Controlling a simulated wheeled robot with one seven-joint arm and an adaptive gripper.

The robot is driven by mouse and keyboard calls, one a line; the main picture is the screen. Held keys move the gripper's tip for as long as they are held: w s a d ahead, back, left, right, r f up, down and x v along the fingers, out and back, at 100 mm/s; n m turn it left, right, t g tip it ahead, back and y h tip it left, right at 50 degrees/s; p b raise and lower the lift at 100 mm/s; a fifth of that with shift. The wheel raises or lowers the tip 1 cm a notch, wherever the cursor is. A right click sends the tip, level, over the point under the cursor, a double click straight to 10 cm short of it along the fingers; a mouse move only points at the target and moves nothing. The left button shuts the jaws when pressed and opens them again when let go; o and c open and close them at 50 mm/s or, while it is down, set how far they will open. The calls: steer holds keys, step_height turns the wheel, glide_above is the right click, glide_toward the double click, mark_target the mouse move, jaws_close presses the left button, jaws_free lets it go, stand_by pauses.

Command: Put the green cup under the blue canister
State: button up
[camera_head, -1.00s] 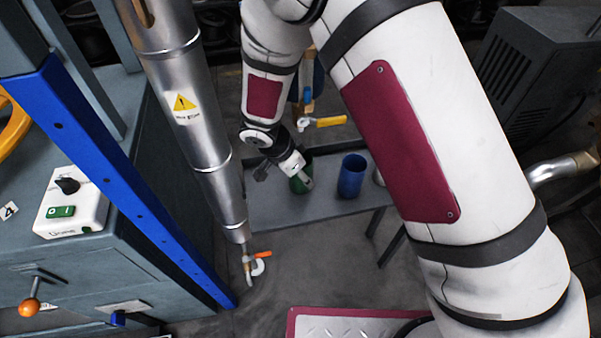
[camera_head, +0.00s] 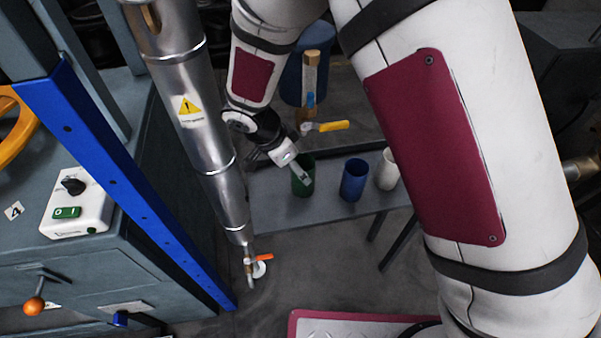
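The green cup (camera_head: 309,184) stands on a narrow grey bench, left of the blue cup. My gripper (camera_head: 303,174) is at the green cup's rim, with a finger in front of or against its left side. I cannot tell whether the fingers are closed on the cup. The blue canister (camera_head: 303,78) is behind the bench, partly hidden by a clear tube with a cork-coloured top. A small tap with a yellow handle (camera_head: 333,126) sits below it, above and behind the green cup.
A blue cup (camera_head: 353,182) and a white cup (camera_head: 387,172) stand on the grey bench (camera_head: 335,208) to the right. A steel pipe (camera_head: 205,130) with an orange-handled tap (camera_head: 262,257) hangs at left. A grey cabinet with a control box (camera_head: 77,207) is further left.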

steer(key=v, duration=0.5)
stand_by(0.5)
